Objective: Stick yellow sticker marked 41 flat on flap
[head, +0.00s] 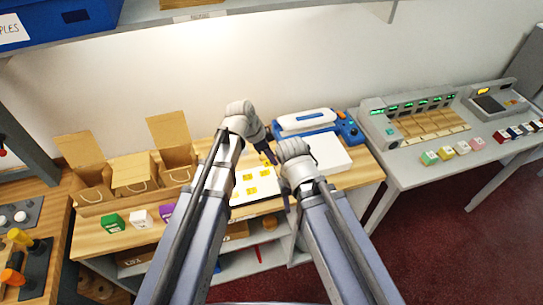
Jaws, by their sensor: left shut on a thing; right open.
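A white sheet (240,198) with several yellow stickers lies on the wooden counter in the middle of the head view. The marks on the stickers are too small to read. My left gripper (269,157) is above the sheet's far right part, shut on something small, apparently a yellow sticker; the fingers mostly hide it. My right gripper (288,197) is open at the sheet's right edge. At the left stand open brown cardboard boxes with raised flaps, one flap upright at the left (80,150) and one at the right (168,130). Both grippers are apart from the flaps.
Green (113,221), white (141,218) and purple blocks stand along the counter's front edge. A blue and white device (306,122) and a white slab (335,155) are behind and right of my grippers. A grey table (400,165) with machines is at the right.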

